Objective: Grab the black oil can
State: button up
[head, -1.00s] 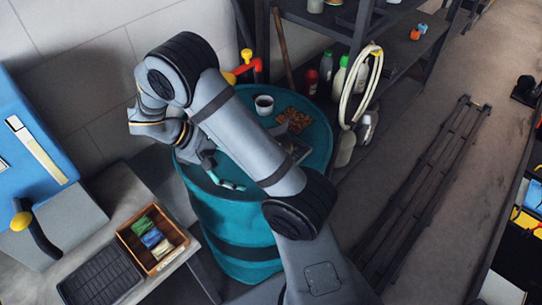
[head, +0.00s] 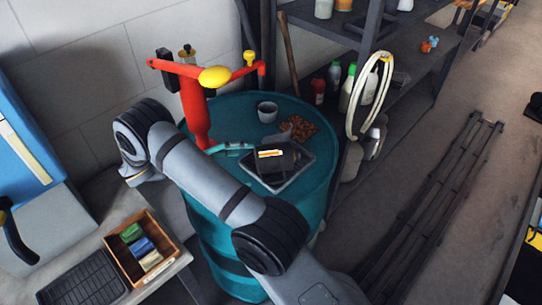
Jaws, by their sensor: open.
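A black can-like object (head: 274,158) with an orange and white label, which looks like the black oil can, sits in a shallow dark tray (head: 284,186) on the teal drum (head: 316,200). My gripper (head: 236,149) shows only in part, as small teal and grey finger pieces just left of the can. My forearm hides the rest of it. The fingers are open and appear apart from the can. The can's lower left side is partly behind my arm.
A red pump (head: 194,105) with yellow knobs stands at the drum's back left. A grey cup (head: 267,112) and brown bits (head: 300,128) lie behind the can. A pale hose loop (head: 366,98) hangs at right. A wooden box (head: 140,248) is at lower left.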

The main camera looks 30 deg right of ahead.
aim_at(278, 152)
jog(key=p+x, duration=0.1)
jog(key=x, duration=0.3)
jog(key=shift+s+f, duration=0.15)
jog(key=shift+a, duration=0.1)
jog(key=shift+c, duration=1)
jog(key=c, duration=1.1)
jog(key=shift+c, duration=0.6)
